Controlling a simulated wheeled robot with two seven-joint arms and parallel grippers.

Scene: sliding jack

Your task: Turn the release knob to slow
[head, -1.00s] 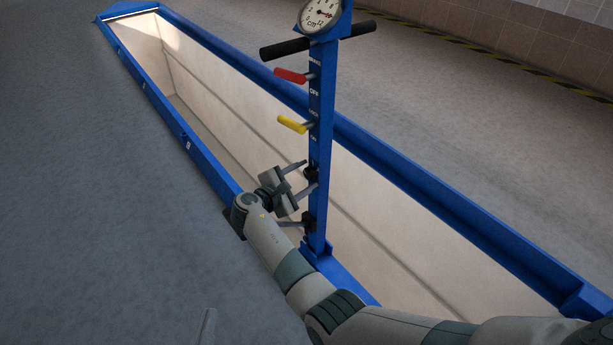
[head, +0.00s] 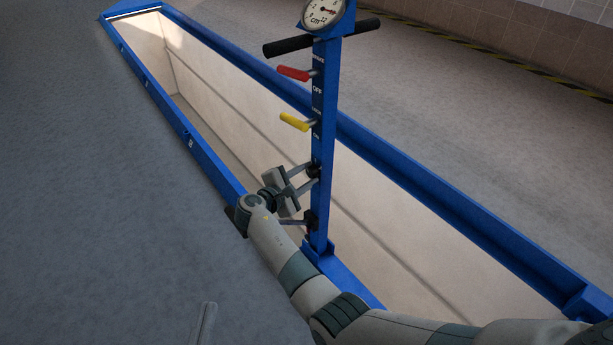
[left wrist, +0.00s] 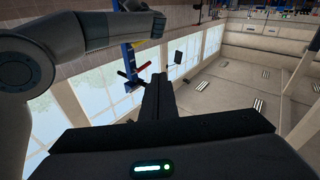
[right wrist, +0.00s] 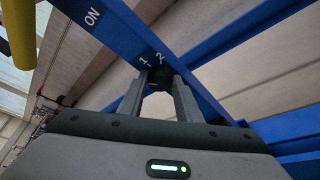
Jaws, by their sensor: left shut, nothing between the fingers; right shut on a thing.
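The blue jack post (head: 323,130) stands upright at the pit, with a small black release knob (head: 313,171) on its lower part. In the right wrist view the knob (right wrist: 158,78) sits between the fingertips, beside the marks "1" and "2" on the blue post. My right gripper (head: 314,173) is shut on it, and its fingers hide the knob's sides. I cannot tell which mark the knob points to. My left gripper (left wrist: 157,82) is shut and empty, away from the post. Only its grey tip (head: 207,320) shows at the bottom of the head view.
A red lever (head: 293,73) and a yellow lever (head: 294,121) stick out above the knob, below black handles (head: 288,46) and a round gauge (head: 325,12). Another black knob (head: 309,219) is lower down. A blue-rimmed pit (head: 440,207) lies behind the post. Floor at left is clear.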

